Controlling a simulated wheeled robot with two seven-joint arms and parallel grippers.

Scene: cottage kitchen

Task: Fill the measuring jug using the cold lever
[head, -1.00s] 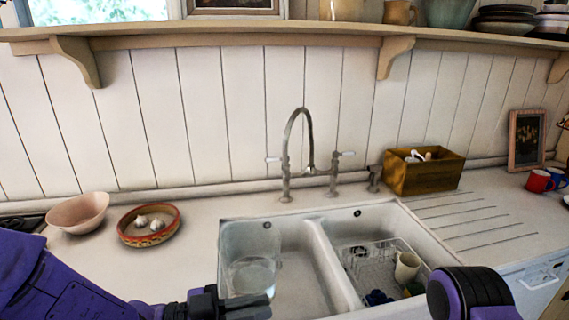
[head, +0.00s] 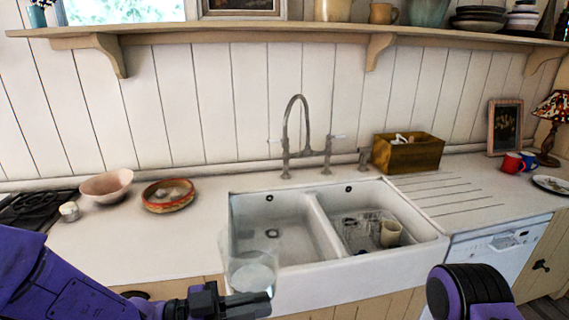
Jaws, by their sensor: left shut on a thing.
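The clear measuring jug (head: 250,268) is in my left gripper (head: 245,302), which is shut on it low in the picture. The jug looks upright, in front of the sink's left basin (head: 275,222). A pale oval shows low inside it; I cannot tell whether this is water or its base. The tap (head: 286,125) has an arched spout over the sink's back edge. It has a left lever (head: 273,140) and a right lever (head: 337,137), both with white handles. No hot or cold mark is readable, and no stream shows. My right gripper is out of view.
A wooden box (head: 408,153) stands behind the ribbed drainer. A pink bowl (head: 107,185) and a red-rimmed dish (head: 168,196) sit on the left counter. A shelf (head: 230,31) runs above.

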